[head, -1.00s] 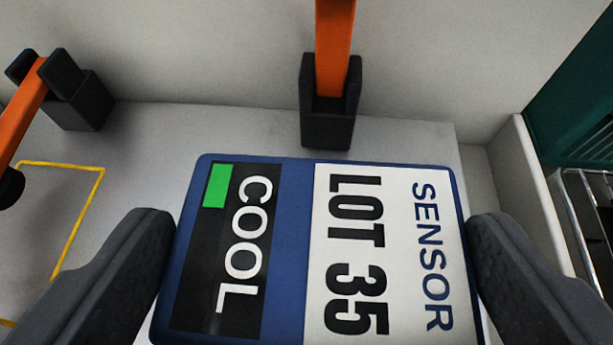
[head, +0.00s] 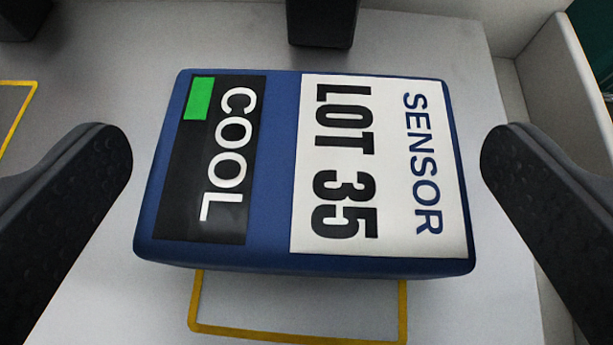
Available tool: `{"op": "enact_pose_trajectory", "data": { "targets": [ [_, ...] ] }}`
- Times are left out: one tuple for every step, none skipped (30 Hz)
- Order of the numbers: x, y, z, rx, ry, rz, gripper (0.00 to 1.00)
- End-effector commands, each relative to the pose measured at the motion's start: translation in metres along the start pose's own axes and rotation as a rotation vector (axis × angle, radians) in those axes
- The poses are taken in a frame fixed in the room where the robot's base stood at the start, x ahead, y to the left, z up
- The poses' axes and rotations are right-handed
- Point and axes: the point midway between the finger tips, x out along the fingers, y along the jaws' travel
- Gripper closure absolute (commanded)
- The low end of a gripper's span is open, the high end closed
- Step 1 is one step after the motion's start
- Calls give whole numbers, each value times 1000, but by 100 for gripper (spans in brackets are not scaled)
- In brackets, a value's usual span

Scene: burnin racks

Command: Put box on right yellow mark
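The blue box (head: 273,262) lies flat on the grey surface, with a white "SENSOR LOT 35" label and a black "COOL" label with a green patch facing up. The right yellow mark (head: 300,335) shows as an outline coming out from under the box's near edge; its far part is hidden by the box. My gripper (head: 307,160) is open, one dark finger on each side of the box, with a clear gap to it on both sides. Part of the left yellow mark (head: 18,125) shows at the left edge.
A dark block (head: 321,22) stands just behind the box, and another (head: 22,18) is at the top left corner. A pale raised wall (head: 575,90) runs along the right side. The grey surface (head: 90,90) is bare between the marks.

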Motion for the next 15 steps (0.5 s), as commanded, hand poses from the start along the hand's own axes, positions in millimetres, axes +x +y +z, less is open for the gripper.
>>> {"op": "enact_pose_trajectory", "data": {
  "targets": [
    [0,0,0,0,0,0,0],
    [0,0,0,0,0,0,0],
    [0,0,0,0,0,0,0],
    [0,0,0,0,0,0,0],
    [0,0,-1,0,0,0,0],
    [-1,0,-2,0,0,0,0],
    [-2,0,-2,0,0,0,0],
    [-4,0,-2,0,0,0,0],
    [-6,0,-2,0,-1,-1,0],
    [-9,0,-2,1,-1,-1,0],
    [-12,0,-1,1,-2,-1,0],
    [-16,0,-1,1,-2,-1,0],
    [-20,0,-1,1,-2,0,0],
    [-23,0,-1,1,-2,0,0],
    [-29,0,-2,1,0,0,0]
  ]
}}
